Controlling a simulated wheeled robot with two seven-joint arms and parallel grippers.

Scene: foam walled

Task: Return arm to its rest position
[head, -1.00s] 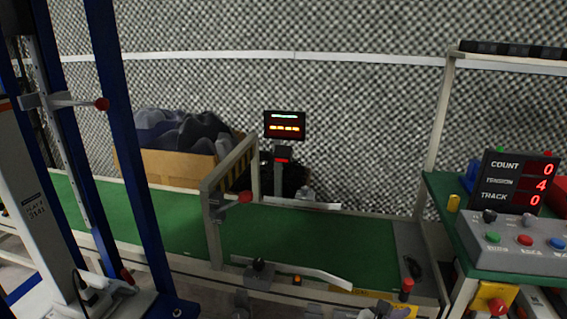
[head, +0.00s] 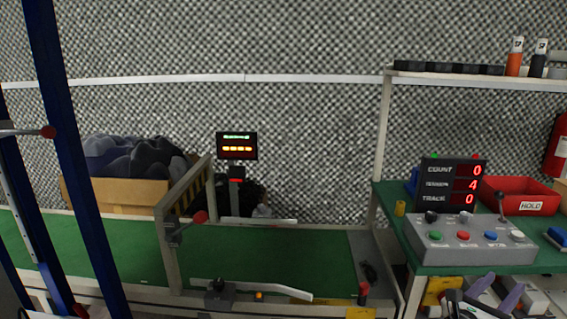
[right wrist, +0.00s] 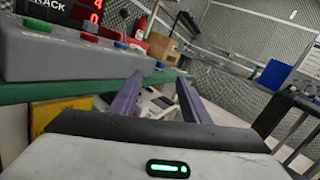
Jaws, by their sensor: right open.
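My right gripper (head: 497,291) is low at the right of the head view, in front of the green-topped control bench (head: 480,268). Its two purple fingers are spread apart with nothing between them. The right wrist view shows the same open fingers (right wrist: 160,84), with the grey control box (right wrist: 60,55) to their left. My left gripper is not in view.
The green conveyor (head: 270,255) runs across the middle, with a gate frame (head: 170,245) and lever over it. A red HOLD bin (head: 520,204) and a button box (head: 468,252) stand on the bench. A cardboard box (head: 115,195) is behind the conveyor.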

